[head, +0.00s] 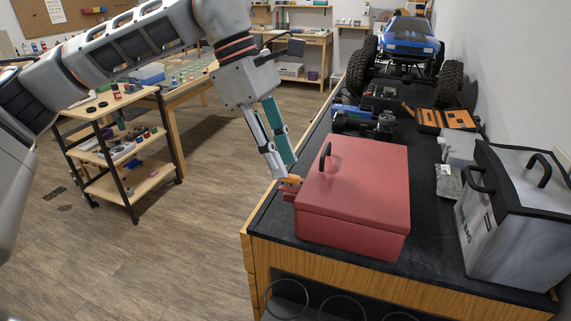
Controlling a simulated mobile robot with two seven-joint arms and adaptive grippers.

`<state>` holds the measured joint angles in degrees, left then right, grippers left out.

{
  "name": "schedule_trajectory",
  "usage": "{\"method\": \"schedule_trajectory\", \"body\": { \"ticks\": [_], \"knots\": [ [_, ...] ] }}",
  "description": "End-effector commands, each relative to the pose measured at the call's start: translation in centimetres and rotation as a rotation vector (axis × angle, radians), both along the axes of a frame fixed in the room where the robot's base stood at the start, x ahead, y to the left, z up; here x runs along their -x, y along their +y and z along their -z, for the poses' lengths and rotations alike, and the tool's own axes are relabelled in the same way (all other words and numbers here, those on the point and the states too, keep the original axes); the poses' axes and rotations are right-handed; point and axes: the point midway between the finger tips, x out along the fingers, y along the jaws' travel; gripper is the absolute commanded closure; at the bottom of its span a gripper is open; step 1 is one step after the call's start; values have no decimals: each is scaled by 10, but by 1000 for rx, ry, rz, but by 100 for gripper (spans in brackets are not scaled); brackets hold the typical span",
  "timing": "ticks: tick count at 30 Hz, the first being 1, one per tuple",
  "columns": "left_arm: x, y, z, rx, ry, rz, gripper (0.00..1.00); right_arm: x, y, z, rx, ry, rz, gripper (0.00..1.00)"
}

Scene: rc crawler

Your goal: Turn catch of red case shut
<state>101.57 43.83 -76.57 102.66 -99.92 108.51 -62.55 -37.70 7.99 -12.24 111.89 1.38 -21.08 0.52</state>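The red case (355,195) stands with its lid down on the black bench top, with a dark handle (325,158) on its left part. My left gripper (284,170) reaches down from above to the case's left side. Its fingertips are at a small orange-red part (290,185) on that side, which looks like the catch. I cannot tell whether the fingers touch or grip it, and the tips partly hide it. The catch's exact position is too small to make out. My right gripper is out of view.
A grey box with black handles (515,220) stands to the right on the bench top (260,222). Behind the case are dark parts (365,124), an orange case (445,119) and a blue crawler (408,40). A shelf cart (130,155) stands on the floor at left.

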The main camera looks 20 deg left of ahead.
Motion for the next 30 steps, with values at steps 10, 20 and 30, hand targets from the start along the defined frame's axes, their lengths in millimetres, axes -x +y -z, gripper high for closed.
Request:
{"method": "schedule_trajectory", "body": {
  "ticks": [10,20,30],
  "knots": [
    [0,-8,19,1,-2,-1,75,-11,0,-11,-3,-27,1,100],
    [0,-8,19,1,-2,-1,100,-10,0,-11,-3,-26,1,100],
    [0,-8,19,1,-2,-24,100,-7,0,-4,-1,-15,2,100]
  ]
}}
